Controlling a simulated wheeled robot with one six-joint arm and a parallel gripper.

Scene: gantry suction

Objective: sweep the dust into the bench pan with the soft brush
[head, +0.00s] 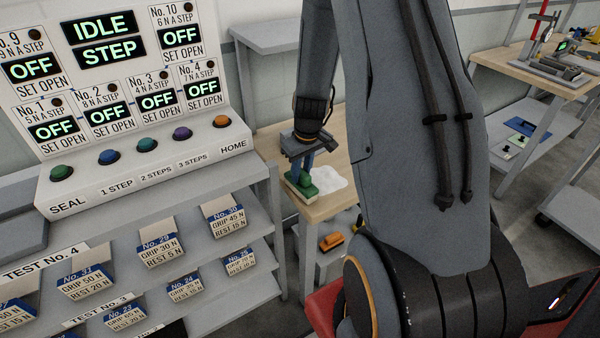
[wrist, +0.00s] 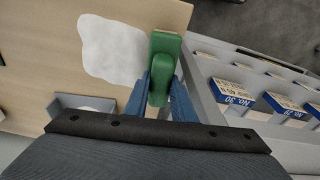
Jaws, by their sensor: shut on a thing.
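The soft brush (head: 303,185) has a green body with a pale lower part. My gripper (head: 302,168) is shut on it, with blue fingers on both sides of the green handle, which also shows in the wrist view (wrist: 165,48). The brush is at the bench's left edge in the head view; I cannot tell whether it touches the top. The dust (head: 328,180) is a white patch right beside the brush, on its left in the wrist view (wrist: 108,48). A grey tray with something whitish inside, likely the bench pan (wrist: 64,101), is partly hidden by my gripper.
The wooden bench top (head: 270,142) is bare around the dust. A grey control panel (head: 140,160) and shelves with labelled cards (head: 228,220) stand close on the left. A yellow-orange object (head: 331,242) sits below the bench. Another bench (head: 520,60) stands at the far right.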

